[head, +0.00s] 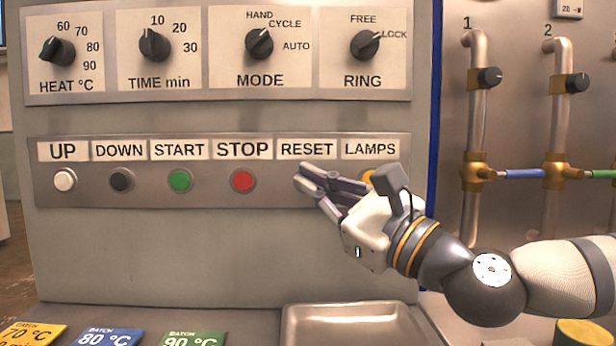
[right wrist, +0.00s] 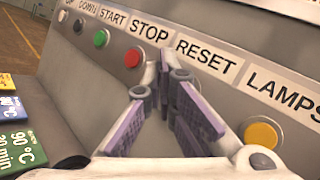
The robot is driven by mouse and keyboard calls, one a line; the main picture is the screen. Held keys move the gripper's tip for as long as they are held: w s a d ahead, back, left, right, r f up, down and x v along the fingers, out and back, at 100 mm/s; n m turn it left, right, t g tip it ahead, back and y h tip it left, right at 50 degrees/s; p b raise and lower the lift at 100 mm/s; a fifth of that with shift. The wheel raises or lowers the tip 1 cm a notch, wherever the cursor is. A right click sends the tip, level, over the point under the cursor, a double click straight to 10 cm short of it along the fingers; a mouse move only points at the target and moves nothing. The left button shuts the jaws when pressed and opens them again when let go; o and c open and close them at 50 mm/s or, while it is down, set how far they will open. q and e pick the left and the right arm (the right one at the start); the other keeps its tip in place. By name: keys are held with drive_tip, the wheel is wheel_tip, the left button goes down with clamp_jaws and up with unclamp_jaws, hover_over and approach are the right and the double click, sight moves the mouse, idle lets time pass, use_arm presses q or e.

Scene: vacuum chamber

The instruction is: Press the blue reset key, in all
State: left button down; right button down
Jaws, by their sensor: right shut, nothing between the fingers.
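The blue reset key itself is not visible in either view; my right gripper covers the spot below the RESET label (head: 307,149). That label also shows in the right wrist view (right wrist: 208,57). My right gripper (head: 303,178) is shut and empty, its fingertips at the button panel just under the label. In the right wrist view the fingers (right wrist: 165,75) point at the panel between the red stop button (right wrist: 134,58) and the yellow lamps button (right wrist: 262,135). I cannot tell whether the fingertips touch the key. My left gripper is not in view.
White, black, green (head: 180,181) and red (head: 243,181) buttons sit in a row to the left. Knobs (head: 259,44) line the panel above. A metal tray (head: 350,325) and coloured cards (head: 110,337) lie below. Pipes with valves (head: 475,172) stand at right.

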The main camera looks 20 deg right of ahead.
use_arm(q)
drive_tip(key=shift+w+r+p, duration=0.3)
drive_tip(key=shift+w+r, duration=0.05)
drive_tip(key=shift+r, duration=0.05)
use_arm(e)
drive_tip(key=shift+s+a, duration=0.2)
drive_tip(key=shift+s, duration=0.45)
drive_tip(key=shift+s+a, duration=0.2)
drive_tip(key=shift+s, duration=0.4)
